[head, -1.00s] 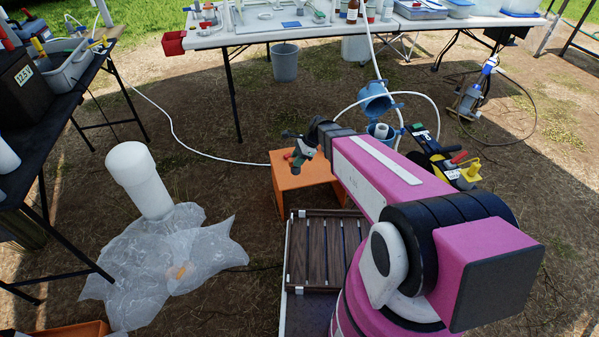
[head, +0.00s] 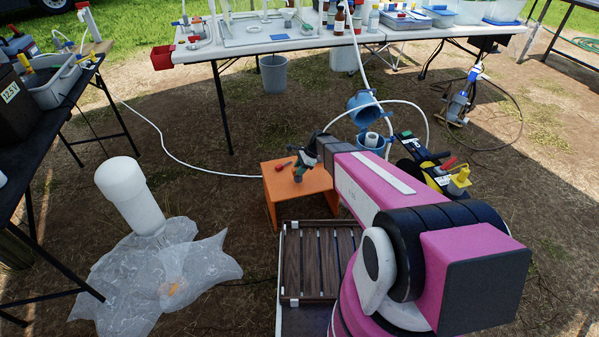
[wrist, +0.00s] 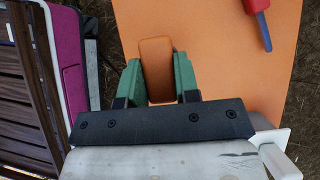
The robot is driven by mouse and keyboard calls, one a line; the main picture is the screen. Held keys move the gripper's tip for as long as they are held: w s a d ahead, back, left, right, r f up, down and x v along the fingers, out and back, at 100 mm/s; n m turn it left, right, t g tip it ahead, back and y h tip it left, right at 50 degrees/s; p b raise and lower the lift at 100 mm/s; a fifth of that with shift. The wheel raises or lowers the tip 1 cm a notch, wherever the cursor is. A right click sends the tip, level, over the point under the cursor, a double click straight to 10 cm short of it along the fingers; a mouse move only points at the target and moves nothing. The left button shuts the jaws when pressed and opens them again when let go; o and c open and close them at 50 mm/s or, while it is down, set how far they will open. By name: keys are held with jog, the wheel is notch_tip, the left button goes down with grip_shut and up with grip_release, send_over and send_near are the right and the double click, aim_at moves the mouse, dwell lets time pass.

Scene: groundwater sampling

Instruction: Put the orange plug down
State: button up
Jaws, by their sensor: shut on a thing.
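The orange plug (wrist: 156,65) shows in the wrist view as a rounded brown-orange block. My gripper (wrist: 158,77) is shut on it, with one green finger on each side. In the head view my gripper (head: 302,165) is over the top of a small orange stool (head: 278,190). The plug is not clearly made out there, being small and partly covered by the gripper. The stool's orange top also lies behind the plug in the wrist view (wrist: 215,50). I cannot tell whether the plug touches the top.
A red-handled tool with a blue end (wrist: 262,25) lies on the stool top, apart from the plug. A dark slatted rack (head: 293,262) is in front of the stool. Blue buckets (head: 362,108) stand behind it to the right. Clear plastic sheeting (head: 130,275) lies at left.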

jog(key=shift+f, duration=0.75)
jog(key=shift+f, duration=0.65)
jog(key=o, duration=0.9)
jog(key=shift+c, duration=0.2)
jog(key=shift+r, duration=0.1)
jog(key=shift+r, duration=0.25)
jog(key=v, duration=1.2)
jog(key=s+d+r+n+h, duration=0.2)
jog(key=s+d+r+n, duration=0.1)
jog(key=s, duration=0.4)
jog(key=s+d+r+n+t+h, duration=0.1)
jog(key=s+d+r+n+h, duration=0.1)
jog(key=s+d+r+n, duration=0.2)
jog(key=s+d+r+n+h, duration=0.2)
jog(key=s+d+r+n, duration=0.2)
jog(key=s+n, duration=0.3)
jog(key=s+d, duration=0.1)
jog(key=s, duration=0.1)
jog(key=shift+s+d+r+n+t, duration=0.25)
jog(key=shift+s+n+t, duration=0.05)
jog(key=shift+n+t, duration=0.1)
